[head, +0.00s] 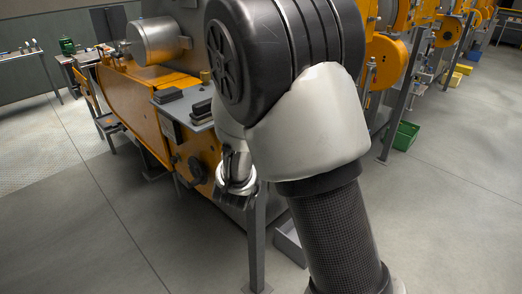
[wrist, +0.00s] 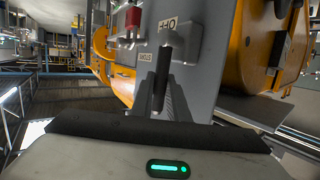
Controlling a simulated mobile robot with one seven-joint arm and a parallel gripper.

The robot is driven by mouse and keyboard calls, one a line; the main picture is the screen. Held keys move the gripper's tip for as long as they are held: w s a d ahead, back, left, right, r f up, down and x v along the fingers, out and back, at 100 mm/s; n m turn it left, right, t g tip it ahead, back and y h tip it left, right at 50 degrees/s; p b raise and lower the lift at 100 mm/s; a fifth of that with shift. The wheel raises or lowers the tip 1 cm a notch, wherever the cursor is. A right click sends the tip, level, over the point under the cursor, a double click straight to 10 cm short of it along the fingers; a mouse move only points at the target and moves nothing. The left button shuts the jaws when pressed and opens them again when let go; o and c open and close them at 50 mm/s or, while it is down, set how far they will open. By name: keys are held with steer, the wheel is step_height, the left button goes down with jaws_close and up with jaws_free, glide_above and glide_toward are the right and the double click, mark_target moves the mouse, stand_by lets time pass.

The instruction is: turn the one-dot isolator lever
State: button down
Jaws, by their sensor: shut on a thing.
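In the wrist view a dark lever handle (wrist: 164,58) stands against a grey panel (wrist: 205,50). My gripper (wrist: 162,92) has its ribbed grey fingers on either side of the handle's near end and is shut on it. I cannot see any dot mark on the lever or panel, so I cannot tell its number. In the head view my gripper (head: 236,178) is low at the near end of the orange machine (head: 135,100); my arm hides much of the area, and the lever cannot be made out there.
A red part (wrist: 132,17) is fixed on the panel to the left. In the head view a grey leg (head: 256,245) stands below my gripper. Open floor (head: 90,230) lies to the left.

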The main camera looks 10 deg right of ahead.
steer(key=shift+a+r, duration=0.1)
steer(key=shift+a, duration=0.05)
stand_by(0.4)
steer(key=c, duration=1.7)
jaws_free()
steer(key=b+v, duration=0.2)
steer(key=v, duration=0.3)
steer(key=b+v, duration=0.3)
steer(key=v, duration=0.3)
steer(key=b+v, duration=0.3)
steer(key=v, duration=0.3)
steer(key=shift+s+a+f, duration=0.1)
steer(key=shift+s+f, duration=0.2)
steer(key=shift+f, duration=0.05)
